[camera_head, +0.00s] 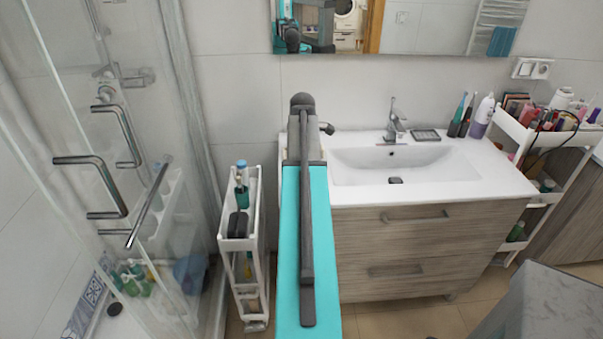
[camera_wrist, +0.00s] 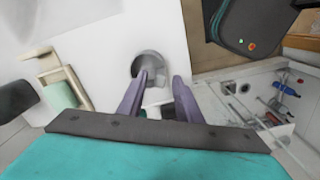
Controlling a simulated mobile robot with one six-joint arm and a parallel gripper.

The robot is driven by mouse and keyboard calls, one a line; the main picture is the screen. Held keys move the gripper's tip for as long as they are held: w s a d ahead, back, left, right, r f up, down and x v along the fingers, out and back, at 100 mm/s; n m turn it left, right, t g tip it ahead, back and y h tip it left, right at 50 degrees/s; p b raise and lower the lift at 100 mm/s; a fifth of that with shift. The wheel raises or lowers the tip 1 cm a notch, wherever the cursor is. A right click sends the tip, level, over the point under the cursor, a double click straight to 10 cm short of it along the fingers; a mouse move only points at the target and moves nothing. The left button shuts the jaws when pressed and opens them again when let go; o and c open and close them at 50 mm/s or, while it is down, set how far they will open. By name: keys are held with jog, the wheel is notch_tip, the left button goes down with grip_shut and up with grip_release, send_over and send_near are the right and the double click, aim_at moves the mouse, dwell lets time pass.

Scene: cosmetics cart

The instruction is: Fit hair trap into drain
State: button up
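My gripper shows in the wrist view (camera_wrist: 160,77), with its two purple-grey fingers apart and no object clearly held between them. A grey round thing (camera_wrist: 148,62) set against a white surface lies just beyond the fingertips; I cannot tell what it is. In the head view the sink basin's drain (camera_head: 395,180) is a small dark spot on the basin floor. A dark round spot (camera_head: 115,309) shows on the shower floor; I cannot tell whether it is a drain or a trap. I cannot make out the hair trap for certain. My teal arm hides the gripper in the head view.
A white sink (camera_head: 470,165) tops a wooden drawer cabinet (camera_head: 400,242). A narrow white cart (camera_head: 257,190) stands left of my arm. A glass shower panel with metal handles (camera_head: 112,215) is at left. A crowded white shelf (camera_head: 515,130) stands at right; a grey counter (camera_head: 555,310) is near bottom right.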

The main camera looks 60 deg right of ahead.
notch_tip(320, 180, up, 12)
jog(key=b, duration=0.2)
jog(key=shift+r+b, duration=0.2)
jog(key=shift+b, duration=0.15)
dwell(0.7)
dwell(0.6)
jog(key=w+a+f, duration=0.5)
jog(key=f, duration=0.3)
jog(key=w+a+f, duration=0.4)
jog(key=a+f, duration=0.2)
jog(key=f, duration=0.3)
jog(key=w+a+f+m+g+y, duration=0.1)
jog(key=w+a+f+g, duration=0.15)
jog(key=a+f, duration=1.5)
jog(key=s+a+f+g, duration=0.1)
jog(key=s+a+f, duration=0.3)
jog(key=a+f, duration=0.4)
jog(key=s+a+f+g, duration=0.1)
jog(key=s+a+f, duration=0.2)
jog(key=a+f, duration=0.5)
jog(key=s+a+f, duration=0.4)
jog(key=s+a, duration=0.2)
jog(key=s, duration=0.2)
jog(key=s+a+f+m+g+h, duration=0.1)
jog(key=s+a+f, duration=0.3)
jog(key=s+a, duration=0.2)
jog(key=shift+s+f+m, duration=0.15)
jog(key=shift+s+m, duration=0.15)
jog(key=shift+s, duration=0.55)
